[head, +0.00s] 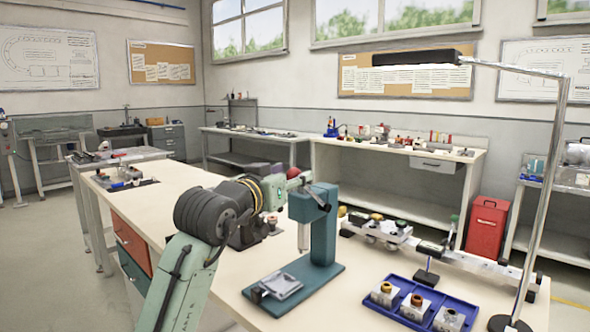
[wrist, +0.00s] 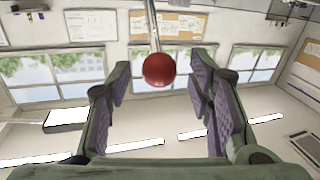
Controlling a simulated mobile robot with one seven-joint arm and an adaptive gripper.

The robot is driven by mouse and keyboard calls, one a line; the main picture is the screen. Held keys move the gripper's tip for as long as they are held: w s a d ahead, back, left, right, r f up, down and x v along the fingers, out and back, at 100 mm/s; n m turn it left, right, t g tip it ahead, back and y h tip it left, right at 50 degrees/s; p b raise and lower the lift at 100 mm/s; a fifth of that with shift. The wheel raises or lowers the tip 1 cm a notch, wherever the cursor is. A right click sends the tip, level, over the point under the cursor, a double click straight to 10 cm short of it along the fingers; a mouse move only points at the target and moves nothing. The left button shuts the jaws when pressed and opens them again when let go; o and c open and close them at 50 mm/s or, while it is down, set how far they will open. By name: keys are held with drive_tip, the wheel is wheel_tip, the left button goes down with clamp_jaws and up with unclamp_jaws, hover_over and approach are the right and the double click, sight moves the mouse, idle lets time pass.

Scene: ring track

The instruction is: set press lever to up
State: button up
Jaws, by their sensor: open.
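The teal bench press (head: 323,230) stands on its base plate on the near workbench in the head view. The lever's red ball knob (head: 294,173) shows just above and left of the press head, beside my gripper. The wrist view shows the red knob (wrist: 159,70) on a thin metal rod (wrist: 152,25). My gripper (wrist: 158,82) is open, its purple-padded fingers on either side of the knob's line with gaps to both. The knob appears at or just past the fingertips; the exact depth is unclear. In the head view my arm hides much of the gripper and lever.
A blue tray (head: 462,305) with several small blocks lies right of the press. A lamp post (head: 550,170) rises at the bench's right. A rail fixture (head: 450,252) runs along the back edge. A red bin (head: 487,228) stands on the floor behind.

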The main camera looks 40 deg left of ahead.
drive_tip(key=shift+w+a, duration=0.2)
drive_tip(key=shift+w, duration=0.85)
clamp_jaws()
